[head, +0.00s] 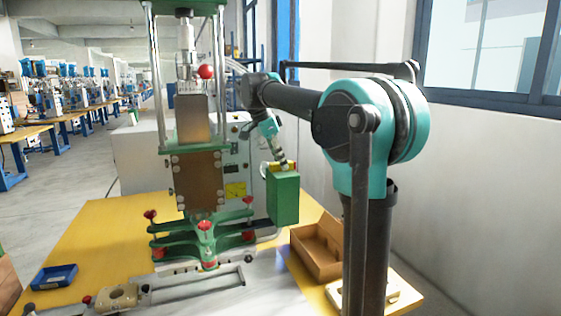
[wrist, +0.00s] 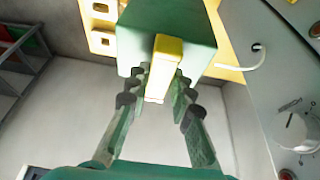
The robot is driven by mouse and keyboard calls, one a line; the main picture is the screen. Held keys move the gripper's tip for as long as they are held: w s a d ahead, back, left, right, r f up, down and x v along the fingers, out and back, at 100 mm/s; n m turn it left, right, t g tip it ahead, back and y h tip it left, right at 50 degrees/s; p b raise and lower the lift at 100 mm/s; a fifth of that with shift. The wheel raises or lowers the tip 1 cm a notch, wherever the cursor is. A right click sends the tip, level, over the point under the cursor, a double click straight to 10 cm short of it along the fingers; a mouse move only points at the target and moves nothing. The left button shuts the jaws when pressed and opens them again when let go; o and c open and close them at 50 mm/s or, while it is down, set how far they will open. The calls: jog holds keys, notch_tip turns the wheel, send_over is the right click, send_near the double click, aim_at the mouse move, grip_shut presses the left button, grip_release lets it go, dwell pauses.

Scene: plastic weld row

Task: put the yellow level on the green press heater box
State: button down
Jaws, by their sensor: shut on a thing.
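The green press heater box (head: 284,199) hangs at the right side of the press in the head view; its flat green face also fills the top of the wrist view (wrist: 195,30). The yellow level (head: 291,167) is at the top of the box, partly covered by my fingers. In the wrist view the yellow level (wrist: 167,50) lies between the two fingers, its far end overlapping the box face. My gripper (head: 283,163) is shut on the level, directly above the box. I cannot tell whether the level touches the box top.
The green press (head: 200,165) with red knobs stands just left of the box. An open brown wooden box (head: 318,250) sits on the yellow table (head: 95,225) below right. A blue tray (head: 54,277) is at the left. A white cable (wrist: 246,62) runs beside the heater box.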

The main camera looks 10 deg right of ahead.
aim_at(272, 163)
jog(key=c, duration=1.3)
grip_release()
jog(key=shift+c, duration=0.2)
jog(key=shift+v, duration=3.85)
jog(key=shift+d, duration=0.1)
